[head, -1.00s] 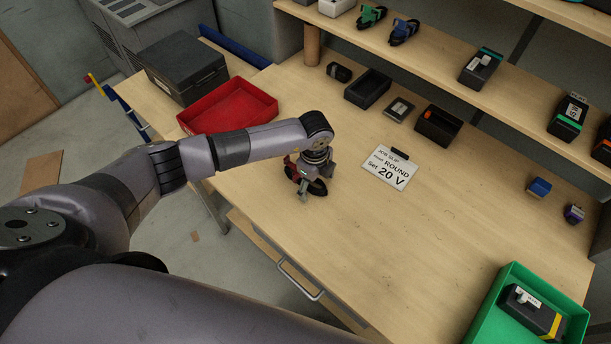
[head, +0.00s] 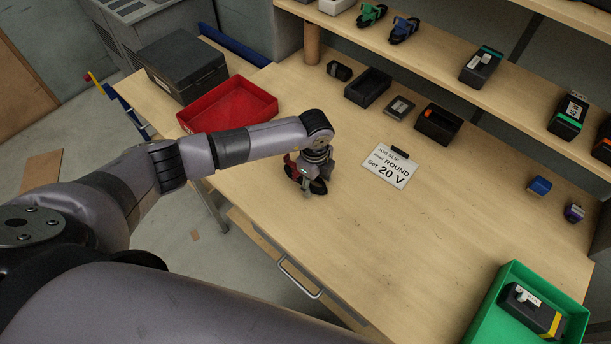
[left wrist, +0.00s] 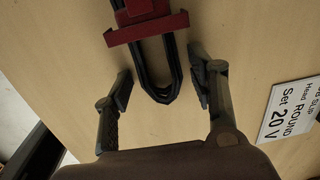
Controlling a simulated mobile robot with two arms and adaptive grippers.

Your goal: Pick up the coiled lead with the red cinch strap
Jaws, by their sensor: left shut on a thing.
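The coiled lead (head: 319,187) is a black loop on the wooden bench, mostly hidden under my left gripper in the head view. In the left wrist view the black coil (left wrist: 160,75) runs down from the top, with the red cinch strap (left wrist: 146,28) across it. My left gripper (head: 307,190) points down over the coil. In the left wrist view its fingers (left wrist: 161,88) stand on either side of the loop's rounded end, shut on the lead. My right gripper is not in view.
A job slip (head: 389,166) reading "ROUND" and "Set 20 V" lies to the right. A red tray (head: 235,121) is behind left, and a green bin (head: 480,310) with a device is at front right. Black open boxes (head: 367,89) stand at the back.

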